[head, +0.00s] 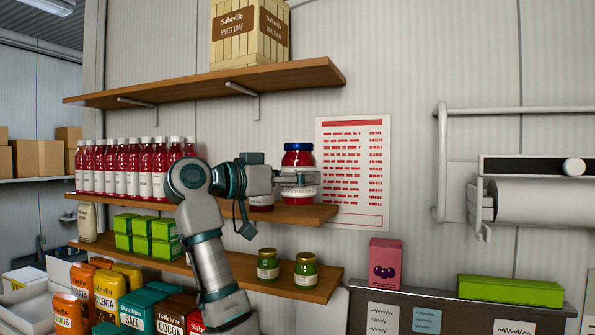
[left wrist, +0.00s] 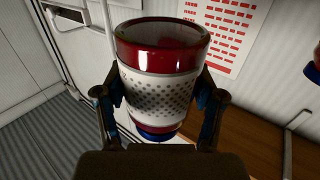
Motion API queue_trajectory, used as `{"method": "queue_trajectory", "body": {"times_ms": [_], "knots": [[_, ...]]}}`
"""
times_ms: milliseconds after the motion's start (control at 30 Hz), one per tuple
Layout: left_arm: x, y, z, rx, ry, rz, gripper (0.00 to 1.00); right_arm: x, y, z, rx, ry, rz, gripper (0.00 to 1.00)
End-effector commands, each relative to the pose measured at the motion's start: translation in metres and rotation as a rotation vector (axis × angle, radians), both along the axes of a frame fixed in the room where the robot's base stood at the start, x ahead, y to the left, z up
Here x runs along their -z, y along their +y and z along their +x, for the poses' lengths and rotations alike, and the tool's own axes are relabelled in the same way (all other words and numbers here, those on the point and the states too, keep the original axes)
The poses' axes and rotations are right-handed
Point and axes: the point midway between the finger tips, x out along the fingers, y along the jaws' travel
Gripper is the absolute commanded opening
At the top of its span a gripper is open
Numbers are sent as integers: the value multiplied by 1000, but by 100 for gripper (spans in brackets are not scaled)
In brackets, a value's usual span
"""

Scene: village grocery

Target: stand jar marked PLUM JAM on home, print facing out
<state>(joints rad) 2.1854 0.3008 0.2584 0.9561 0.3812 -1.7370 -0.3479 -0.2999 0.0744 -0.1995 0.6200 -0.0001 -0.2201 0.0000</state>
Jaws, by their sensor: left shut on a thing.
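A jar with a dark blue lid, red contents and a white label (head: 298,158) is in my left gripper (head: 300,180), at the right end of the middle shelf (head: 315,213). It looks upright, with its base close to the board; I cannot tell whether it touches. The label print facing the head camera is too small to read surely. In the left wrist view the held jar (left wrist: 158,60) shows a dotted label side between both fingers of my gripper (left wrist: 160,95). A second white-labelled jar (head: 261,208) stands left of it, mostly hidden by my gripper. My right gripper is not in view.
Red bottles (head: 125,168) line the shelf's left part. A red-printed notice (head: 352,165) hangs on the wall behind. Two green jars (head: 306,270) stand on the shelf below. A wooden crate (head: 250,35) sits on the top shelf. A pink carton (head: 385,262) stands lower right.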

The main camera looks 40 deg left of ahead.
Motion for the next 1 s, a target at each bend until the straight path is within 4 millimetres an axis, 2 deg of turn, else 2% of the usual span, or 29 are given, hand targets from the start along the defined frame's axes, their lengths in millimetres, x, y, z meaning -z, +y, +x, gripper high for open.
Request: {"method": "queue_trajectory", "body": {"times_ms": [533,700,1000], "knots": [[-3,0,0,331,-1,-2,2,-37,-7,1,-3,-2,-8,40],[-2,0,-1,389,-4,-1,2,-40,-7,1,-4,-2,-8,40],[-1,-1,-1,392,-4,0,2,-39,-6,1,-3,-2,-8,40]]}}
